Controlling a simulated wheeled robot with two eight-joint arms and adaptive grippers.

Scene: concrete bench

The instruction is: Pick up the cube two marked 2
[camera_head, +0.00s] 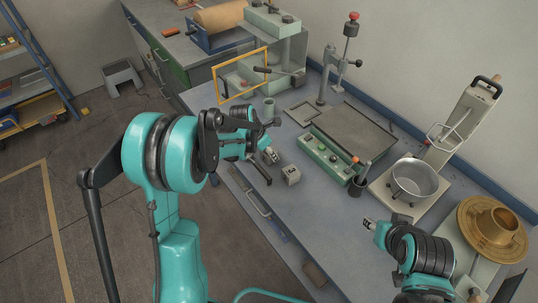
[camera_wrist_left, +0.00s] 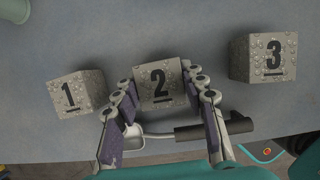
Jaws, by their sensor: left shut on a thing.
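Cube two (camera_wrist_left: 159,82), a speckled grey block with a black 2, sits between the fingers of my left gripper (camera_wrist_left: 165,92) in the left wrist view. The fingers are shut on its two sides. In the head view my left gripper (camera_head: 262,153) is over the bench's near edge, partly hidden by its own arm. I cannot tell if the cube is clear of the bench top. Cube one (camera_wrist_left: 77,93) is left of it and cube three (camera_wrist_left: 263,58) is right of it, both apart from the cube. My right gripper (camera_head: 369,223) is over the bench's front right; its fingers are too small to read.
A grey cube (camera_head: 290,175) stands on the bench beside my left gripper. A green control box (camera_head: 328,158), a dark cup (camera_head: 357,187), a metal bowl (camera_head: 414,178) and a lever press (camera_head: 335,65) stand behind. A dark handle (camera_wrist_left: 214,129) lies near the edge.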

